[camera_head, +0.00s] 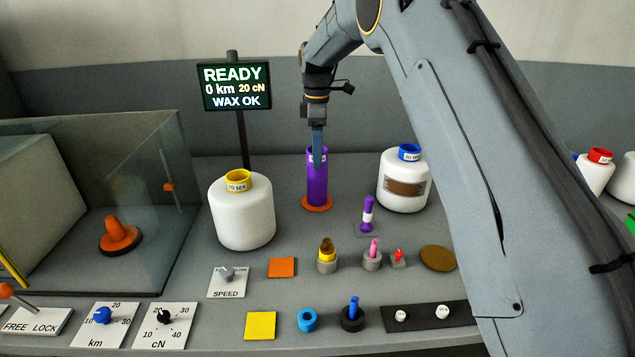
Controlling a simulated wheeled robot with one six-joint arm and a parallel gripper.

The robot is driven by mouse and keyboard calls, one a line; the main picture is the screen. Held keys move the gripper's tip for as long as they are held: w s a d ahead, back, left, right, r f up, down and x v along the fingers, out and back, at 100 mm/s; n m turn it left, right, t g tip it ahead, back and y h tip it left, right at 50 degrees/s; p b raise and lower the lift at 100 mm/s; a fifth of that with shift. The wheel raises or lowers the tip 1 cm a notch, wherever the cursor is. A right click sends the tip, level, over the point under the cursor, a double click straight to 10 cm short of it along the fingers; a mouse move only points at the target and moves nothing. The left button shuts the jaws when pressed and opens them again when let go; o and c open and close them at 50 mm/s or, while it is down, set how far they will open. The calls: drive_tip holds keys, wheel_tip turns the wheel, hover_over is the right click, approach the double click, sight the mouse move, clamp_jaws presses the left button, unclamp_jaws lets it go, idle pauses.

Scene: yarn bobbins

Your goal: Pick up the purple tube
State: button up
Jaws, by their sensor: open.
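The purple tube (317,188) stands upright on an orange round base (317,204) near the middle of the grey table. A small white label shows near its top. My gripper (317,150) points straight down at the top of the tube, and its blue-grey finger overlaps the tube's upper front in the picture. Only one finger shows clearly; the other is hidden. The gripper is open. The tube still stands on its base. I cannot tell whether the finger touches it.
White bobbins with a yellow tube (238,180) and a blue tube (409,152) flank the purple tube. A small purple post (367,212) stands in front right. The display screen (235,86) and glass enclosure (150,200) are left. Pegs, dials and knobs fill the front.

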sight(318, 173)
drive_tip(key=shift+s+f+p, duration=0.25)
drive_tip(key=shift+f+p, duration=0.55)
drive_tip(key=shift+f, duration=1)
drive_tip(key=shift+s+f+p, duration=0.2)
drive_tip(key=shift+f+p, duration=0.6)
drive_tip(key=shift+f, duration=1)
drive_tip(key=c, duration=1.1)
